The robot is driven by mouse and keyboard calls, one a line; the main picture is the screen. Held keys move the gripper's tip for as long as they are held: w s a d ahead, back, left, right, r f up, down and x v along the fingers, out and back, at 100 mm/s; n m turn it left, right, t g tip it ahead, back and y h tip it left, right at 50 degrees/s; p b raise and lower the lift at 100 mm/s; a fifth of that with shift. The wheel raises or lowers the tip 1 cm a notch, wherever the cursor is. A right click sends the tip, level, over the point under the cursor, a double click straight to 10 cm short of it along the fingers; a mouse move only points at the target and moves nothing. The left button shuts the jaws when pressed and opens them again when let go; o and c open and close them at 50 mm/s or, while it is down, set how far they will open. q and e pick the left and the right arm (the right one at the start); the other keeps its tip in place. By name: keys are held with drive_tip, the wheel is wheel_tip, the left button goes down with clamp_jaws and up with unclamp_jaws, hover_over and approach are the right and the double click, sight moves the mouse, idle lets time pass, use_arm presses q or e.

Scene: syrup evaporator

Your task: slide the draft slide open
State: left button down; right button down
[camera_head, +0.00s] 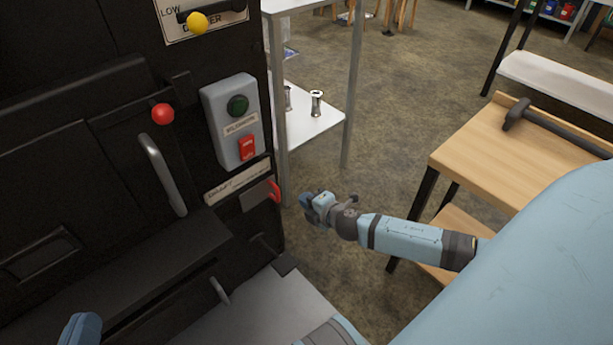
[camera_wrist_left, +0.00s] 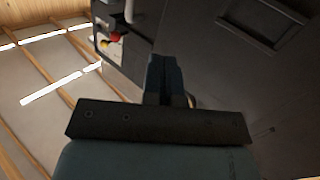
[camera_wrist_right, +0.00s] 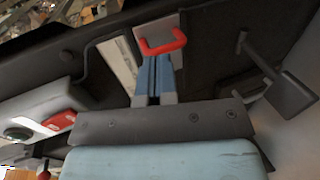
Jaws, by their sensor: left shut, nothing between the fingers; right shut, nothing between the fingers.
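The draft slide is a small grey plate (camera_head: 257,196) with a red handle (camera_head: 275,190), below a label strip on the dark evaporator front. In the right wrist view the red handle (camera_wrist_right: 163,46) stands just beyond my fingertips. My right gripper (camera_head: 305,201) is shut and empty, a little to the right of the handle in the head view. A small gap shows between them there. My left gripper (camera_wrist_left: 163,62) is shut and empty in its wrist view, facing the dark front. Only a blue part of it (camera_head: 80,330) shows at the head view's bottom left.
A switch box (camera_head: 232,120) with green and red buttons sits above the slide. A door handle (camera_head: 163,174) and red knob (camera_head: 162,114) are to its left. A white shelf (camera_head: 310,128) stands behind; a wooden table (camera_head: 500,150) with a hammer (camera_head: 550,128) is at right.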

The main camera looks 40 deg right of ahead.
sight(278, 196)
use_arm(q)
drive_tip(key=shift+w+a+r+m+t+h+b, duration=0.1)
drive_tip(key=shift+w+a+m+t+h+b, duration=0.25)
drive_tip(key=shift+w+m+b, duration=0.65)
use_arm(e)
drive_tip(key=x, duration=1)
drive_tip(key=shift+w, duration=0.25)
use_arm(q)
drive_tip(key=shift+s, duration=0.3)
use_arm(e)
drive_tip(key=shift+a+f, duration=0.1)
